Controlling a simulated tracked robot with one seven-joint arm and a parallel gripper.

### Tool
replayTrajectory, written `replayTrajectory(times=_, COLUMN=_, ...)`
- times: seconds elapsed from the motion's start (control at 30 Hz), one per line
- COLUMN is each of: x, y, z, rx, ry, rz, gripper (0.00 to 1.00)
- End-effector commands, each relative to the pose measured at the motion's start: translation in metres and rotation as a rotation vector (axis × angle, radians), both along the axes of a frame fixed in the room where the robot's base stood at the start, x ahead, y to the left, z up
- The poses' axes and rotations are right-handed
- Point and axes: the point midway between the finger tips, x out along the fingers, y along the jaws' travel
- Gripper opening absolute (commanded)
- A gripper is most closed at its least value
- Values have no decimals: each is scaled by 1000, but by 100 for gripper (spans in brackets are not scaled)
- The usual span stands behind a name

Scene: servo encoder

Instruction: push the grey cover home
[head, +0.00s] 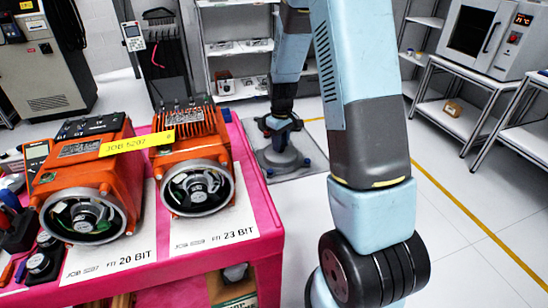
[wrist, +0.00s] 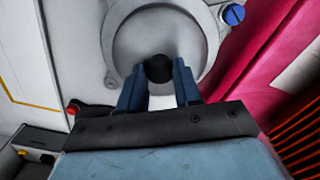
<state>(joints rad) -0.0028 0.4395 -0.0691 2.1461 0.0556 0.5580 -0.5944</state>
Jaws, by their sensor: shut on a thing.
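The grey cover (wrist: 125,42) is a round disc with side lugs and a black knob (wrist: 159,69) at its middle. My gripper (wrist: 158,82) is shut on this knob with its blue fingers on either side. In the head view my gripper (head: 279,125) is small and partly hidden, with the grey cover (head: 287,157) below it, beyond the bench's right edge. Two orange servo motors, a left one (head: 80,170) and a right one (head: 184,143), lie on the bench with open round ends facing me. The held cover is apart from both.
The pink bench (head: 255,190) carries white cards reading 20 BIT (head: 135,236) and 23 BIT (head: 235,211). A yellow job strip (head: 136,143) lies across the motors. Tools crowd the left edge. Shelving (head: 238,48) stands behind. Floor right of the bench is open.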

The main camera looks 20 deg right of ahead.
Motion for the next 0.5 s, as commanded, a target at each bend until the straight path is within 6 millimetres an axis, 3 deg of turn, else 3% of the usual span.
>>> replayTrajectory(times=0.5, x=0, y=0, z=41, rx=0, ry=-2, rz=0, gripper=0)
